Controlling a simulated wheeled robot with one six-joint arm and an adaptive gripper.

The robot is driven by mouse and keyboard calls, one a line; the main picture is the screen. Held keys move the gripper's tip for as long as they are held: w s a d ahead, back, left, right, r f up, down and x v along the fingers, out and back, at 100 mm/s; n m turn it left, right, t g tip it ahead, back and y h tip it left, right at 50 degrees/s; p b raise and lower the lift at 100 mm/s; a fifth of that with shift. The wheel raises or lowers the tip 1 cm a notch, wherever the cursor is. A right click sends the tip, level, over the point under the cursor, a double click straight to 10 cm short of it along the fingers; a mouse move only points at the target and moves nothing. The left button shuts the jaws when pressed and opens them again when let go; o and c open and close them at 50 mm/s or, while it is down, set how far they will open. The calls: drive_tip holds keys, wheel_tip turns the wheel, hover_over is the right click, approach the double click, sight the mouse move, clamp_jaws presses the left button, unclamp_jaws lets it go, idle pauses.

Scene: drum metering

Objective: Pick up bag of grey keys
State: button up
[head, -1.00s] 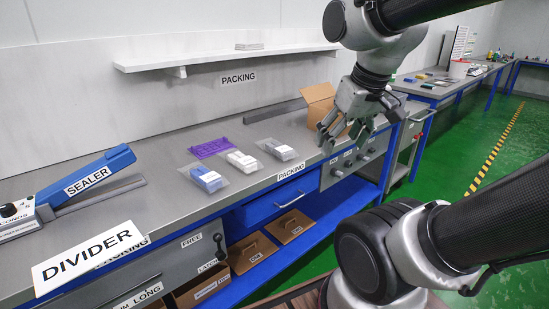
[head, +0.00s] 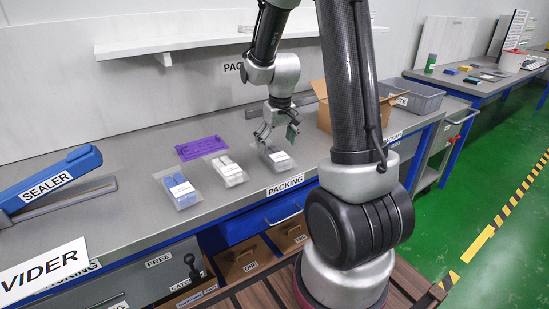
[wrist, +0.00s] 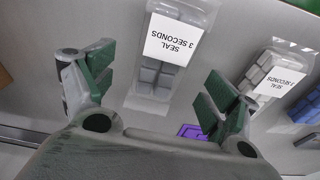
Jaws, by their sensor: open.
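The bag of grey keys (head: 277,156) is a clear bag with a white label, lying flat on the grey packing bench at the right end of a row of bags. In the wrist view the bag (wrist: 158,76) shows grey blocks and an upside-down label reading "SEAL 3 SECONDS". My gripper (head: 277,134) is above it, open, pointing down. In the wrist view my gripper's green-padded fingers (wrist: 152,90) stand apart on either side of the bag's lower end, with nothing between them that I can see held. Whether the fingers touch the bench cannot be told.
A white-key bag (head: 228,169) and a blue-key bag (head: 180,190) lie left of it, with a purple tray (head: 202,148) behind. An open cardboard box (head: 324,116) and a grey crate (head: 416,101) stand right. A blue sealer (head: 50,180) is far left. A shelf (head: 170,45) overhangs the bench.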

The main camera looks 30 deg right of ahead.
sight(275, 152)
drive_tip(key=f, duration=0.4)
drive_tip(key=shift+w+a+f, duration=0.1)
drive_tip(key=shift+w+f, duration=0.15)
drive_tip(key=shift+f, duration=0.05)
drive_tip(key=shift+c, duration=0.5)
drive_tip(key=c, duration=1.1)
